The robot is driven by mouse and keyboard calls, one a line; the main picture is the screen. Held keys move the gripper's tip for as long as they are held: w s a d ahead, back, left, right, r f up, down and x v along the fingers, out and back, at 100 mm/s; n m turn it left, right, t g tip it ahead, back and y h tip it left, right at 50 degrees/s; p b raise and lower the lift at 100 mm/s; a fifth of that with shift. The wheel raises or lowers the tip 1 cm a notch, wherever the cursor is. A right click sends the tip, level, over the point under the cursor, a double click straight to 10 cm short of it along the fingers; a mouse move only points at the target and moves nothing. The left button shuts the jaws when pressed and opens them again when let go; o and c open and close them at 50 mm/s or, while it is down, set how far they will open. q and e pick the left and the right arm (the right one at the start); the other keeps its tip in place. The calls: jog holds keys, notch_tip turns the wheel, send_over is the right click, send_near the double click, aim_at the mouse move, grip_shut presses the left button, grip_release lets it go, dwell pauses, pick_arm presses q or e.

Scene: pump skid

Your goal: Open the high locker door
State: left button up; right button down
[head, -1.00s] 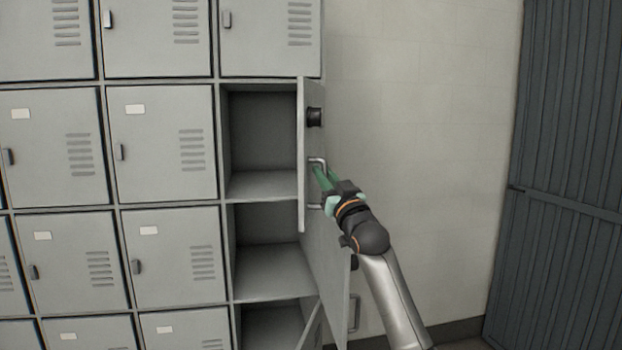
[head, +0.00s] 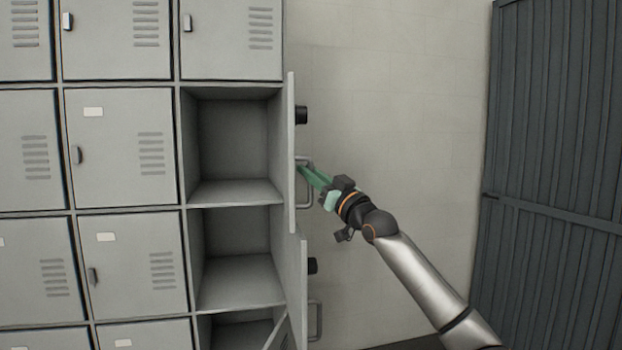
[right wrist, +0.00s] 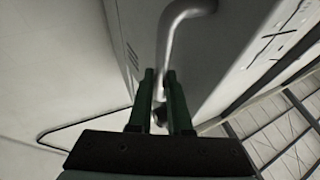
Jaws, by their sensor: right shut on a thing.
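The high locker door (head: 291,150) stands wide open, seen nearly edge-on, to the right of its empty compartment (head: 235,140). A black knob (head: 301,115) and a bar handle (head: 309,178) are on its outer face. My right gripper (head: 303,170) is shut on the handle, reaching in from the right. In the right wrist view the green fingers (right wrist: 161,95) stand on both sides of the bent metal bar (right wrist: 170,40). My left gripper is in neither view.
Below, another locker door (head: 298,280) also stands open, with its own knob and handle. Closed lockers (head: 122,145) fill the left. A pale wall (head: 400,100) and a dark ribbed metal panel (head: 550,180) are at the right, with free room before the wall.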

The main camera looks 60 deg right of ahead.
jog(key=shift+s+d+r, duration=0.15)
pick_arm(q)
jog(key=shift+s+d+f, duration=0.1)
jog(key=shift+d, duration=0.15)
pick_arm(e)
jog(key=c, duration=1.2)
grip_release()
jog(key=shift+c, duration=0.2)
jog(key=shift+o, duration=0.6)
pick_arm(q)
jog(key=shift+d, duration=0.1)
pick_arm(e)
jog(key=shift+f, duration=0.2)
